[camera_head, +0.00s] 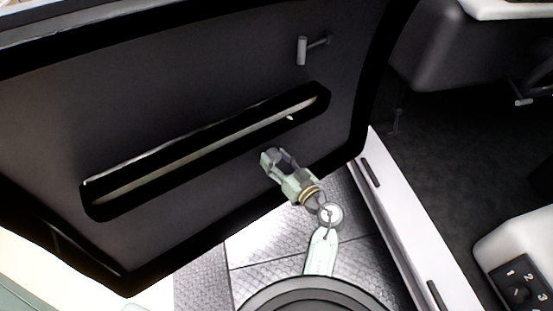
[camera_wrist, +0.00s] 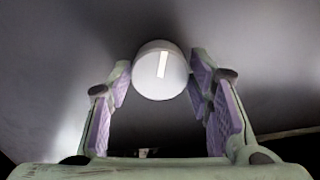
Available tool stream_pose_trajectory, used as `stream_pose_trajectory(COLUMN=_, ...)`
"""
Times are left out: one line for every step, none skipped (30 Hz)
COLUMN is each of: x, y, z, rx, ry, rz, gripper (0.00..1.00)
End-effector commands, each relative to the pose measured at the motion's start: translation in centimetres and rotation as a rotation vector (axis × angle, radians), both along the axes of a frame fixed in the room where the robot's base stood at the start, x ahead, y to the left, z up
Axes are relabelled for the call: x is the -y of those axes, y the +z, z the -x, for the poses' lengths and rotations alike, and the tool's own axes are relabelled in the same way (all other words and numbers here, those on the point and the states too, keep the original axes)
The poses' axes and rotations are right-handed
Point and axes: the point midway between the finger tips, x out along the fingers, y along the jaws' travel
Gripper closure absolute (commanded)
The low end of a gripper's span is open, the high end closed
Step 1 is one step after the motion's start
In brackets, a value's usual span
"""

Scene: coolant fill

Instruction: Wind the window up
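The window winder (camera_head: 302,50), a small grey crank with a cylindrical knob, sticks out of the dark inner door panel near its upper right. My gripper (camera_head: 272,160) is in front of the door, below the winder and apart from it in the head view. In the wrist view my gripper (camera_wrist: 165,115) is open, its purple-padded fingers spread wide. A pale round knob end (camera_wrist: 160,70) with a bright streak shows ahead, between and beyond the fingertips. It looks like the winder's knob, but I cannot be sure. Nothing is held. The window glass cannot be made out.
A long recessed door pocket (camera_head: 205,147) runs across the panel, close to my gripper. The white door sill (camera_head: 400,220) lies to the right, with the dark footwell (camera_head: 450,140) beyond.

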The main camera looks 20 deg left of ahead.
Motion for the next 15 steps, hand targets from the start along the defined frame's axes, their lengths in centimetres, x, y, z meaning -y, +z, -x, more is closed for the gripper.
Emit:
stream_pose_trajectory(x=0.01, y=0.00, z=0.01, rx=0.000, ry=0.000, rz=0.000, gripper=0.59)
stream_pose_trajectory(x=0.01, y=0.00, z=0.01, rx=0.000, ry=0.000, rz=0.000, gripper=0.61)
stream_pose_trajectory(x=0.02, y=0.00, z=0.01, rx=0.000, ry=0.000, rz=0.000, gripper=0.64)
stream_pose_trajectory(x=0.02, y=0.00, z=0.01, rx=0.000, ry=0.000, rz=0.000, gripper=0.66)
stream_pose_trajectory(x=0.02, y=0.00, z=0.01, rx=0.000, ry=0.000, rz=0.000, gripper=0.68)
stream_pose_trajectory(x=0.02, y=0.00, z=0.01, rx=0.000, ry=0.000, rz=0.000, gripper=0.70)
stream_pose_trajectory(x=0.02, y=0.00, z=0.01, rx=0.000, ry=0.000, rz=0.000, gripper=0.72)
stream_pose_trajectory(x=0.01, y=0.00, z=0.02, rx=0.000, ry=0.000, rz=0.000, gripper=0.74)
stream_pose_trajectory(x=0.01, y=0.00, z=0.02, rx=0.000, ry=0.000, rz=0.000, gripper=0.77)
stream_pose_trajectory(x=0.01, y=0.00, z=0.02, rx=0.000, ry=0.000, rz=0.000, gripper=0.79)
stream_pose_trajectory(x=0.01, y=-0.01, z=0.02, rx=0.000, ry=0.000, rz=0.000, gripper=0.81)
stream_pose_trajectory(x=0.01, y=-0.01, z=0.02, rx=0.000, ry=0.000, rz=0.000, gripper=0.83)
stream_pose_trajectory(x=0.01, y=-0.01, z=0.02, rx=0.000, ry=0.000, rz=0.000, gripper=0.85)
stream_pose_trajectory(x=0.01, y=-0.01, z=0.02, rx=0.000, ry=0.000, rz=0.000, gripper=0.87)
stream_pose_trajectory(x=0.01, y=0.00, z=0.03, rx=0.000, ry=0.000, rz=0.000, gripper=0.87)
